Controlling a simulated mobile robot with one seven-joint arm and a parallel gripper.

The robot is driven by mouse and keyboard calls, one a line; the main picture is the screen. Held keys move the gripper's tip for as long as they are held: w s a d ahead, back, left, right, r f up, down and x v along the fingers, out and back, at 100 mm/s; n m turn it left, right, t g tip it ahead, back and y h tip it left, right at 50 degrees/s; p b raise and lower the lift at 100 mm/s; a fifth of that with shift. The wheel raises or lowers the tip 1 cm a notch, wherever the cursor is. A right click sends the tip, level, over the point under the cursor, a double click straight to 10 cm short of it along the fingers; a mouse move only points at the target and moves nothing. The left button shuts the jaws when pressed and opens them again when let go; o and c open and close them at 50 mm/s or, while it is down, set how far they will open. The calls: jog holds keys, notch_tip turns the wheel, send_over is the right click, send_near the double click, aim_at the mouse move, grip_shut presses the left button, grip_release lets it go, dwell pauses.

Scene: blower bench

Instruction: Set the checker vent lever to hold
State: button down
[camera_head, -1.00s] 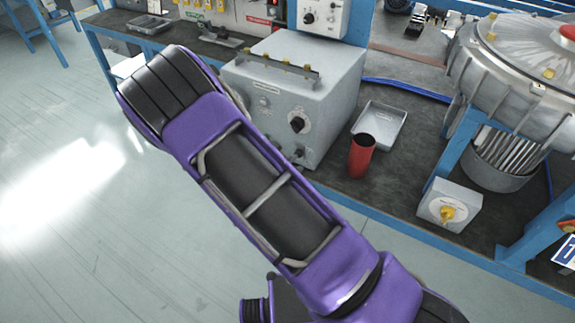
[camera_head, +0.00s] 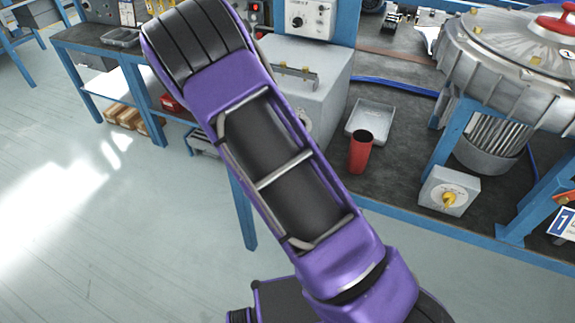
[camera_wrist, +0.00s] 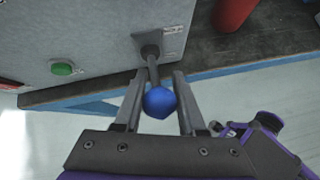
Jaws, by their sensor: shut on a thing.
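The checker is a grey box on the bench; its front and top partly show in the head view (camera_head: 325,75), the rest behind my arm. In the wrist view its grey face (camera_wrist: 75,30) fills the upper left. A vent lever with a dark shaft (camera_wrist: 152,65) and a blue ball knob (camera_wrist: 159,102) sticks out of that face near its lower edge. My gripper (camera_wrist: 157,84) is shut on the lever, with the knob between its fingers. Small labels sit beside the lever's pivot, too small to read. My gripper is hidden in the head view.
A green button (camera_wrist: 62,69) is left of the lever. A red cup (camera_head: 360,152) and a grey tray (camera_head: 372,122) stand right of the checker. A small box with a yellow knob (camera_head: 449,192) and a large blower (camera_head: 510,70) are farther right. Open floor lies at left.

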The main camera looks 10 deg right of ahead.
dwell(0.7)
jog(key=c, duration=0.5)
grip_release()
jog(key=shift+r, duration=0.15)
jog(key=v, duration=1.7)
jog(key=shift+r+p, duration=0.15)
jog(key=shift+p, duration=0.25)
